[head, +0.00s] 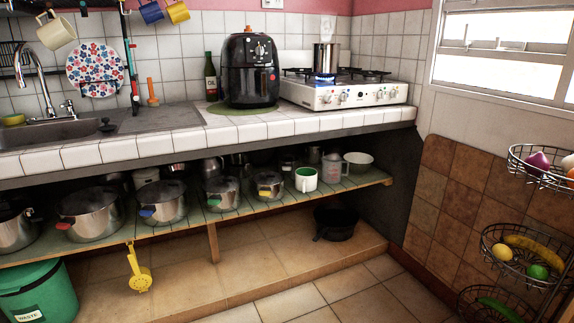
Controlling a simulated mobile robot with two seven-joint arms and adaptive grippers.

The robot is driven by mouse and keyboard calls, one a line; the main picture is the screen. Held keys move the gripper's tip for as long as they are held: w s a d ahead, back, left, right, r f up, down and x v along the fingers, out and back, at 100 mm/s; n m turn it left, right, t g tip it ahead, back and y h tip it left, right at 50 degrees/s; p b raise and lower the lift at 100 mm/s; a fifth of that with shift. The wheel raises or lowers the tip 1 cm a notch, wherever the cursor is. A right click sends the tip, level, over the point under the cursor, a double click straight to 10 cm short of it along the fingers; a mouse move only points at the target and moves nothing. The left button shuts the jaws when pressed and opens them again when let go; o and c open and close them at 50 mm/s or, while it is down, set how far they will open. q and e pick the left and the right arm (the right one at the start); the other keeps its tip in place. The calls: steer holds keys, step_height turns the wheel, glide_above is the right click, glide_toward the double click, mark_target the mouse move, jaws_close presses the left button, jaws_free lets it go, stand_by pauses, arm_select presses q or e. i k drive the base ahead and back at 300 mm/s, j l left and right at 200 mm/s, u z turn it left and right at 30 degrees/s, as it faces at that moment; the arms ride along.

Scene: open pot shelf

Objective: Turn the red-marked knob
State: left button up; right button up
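The white gas stove (312,96) stands on the tiled counter at the right, with a row of small knobs (343,98) along its front panel. The knobs carry tiny coloured marks, too small here to tell surely which one is red. A steel pot (326,57) stands on the left burner, with a blue glow under it. A black air fryer (249,72) left of the stove has round dials and a small red spot on its front. Neither of my grippers is in view.
A bottle (210,78) stands left of the air fryer. The white counter edge (250,132) runs below the stove. Pots and mugs fill the shelf (345,184) underneath. Wire fruit baskets (515,262) stand at the right. The floor (355,280) before the counter is clear.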

mark_target(328, 98)
steer(key=i+l+z, duration=0.1)
steer(key=i, duration=0.3)
steer(key=i+l+z, duration=0.1)
steer(key=i+l, duration=0.15)
steer(key=i, duration=0.2)
steer(key=i+l+z, duration=0.1)
steer(key=i, duration=0.3)
steer(key=k+j+z, duration=0.5)
steer(key=j, duration=0.15)
steer(key=i, duration=0.1)
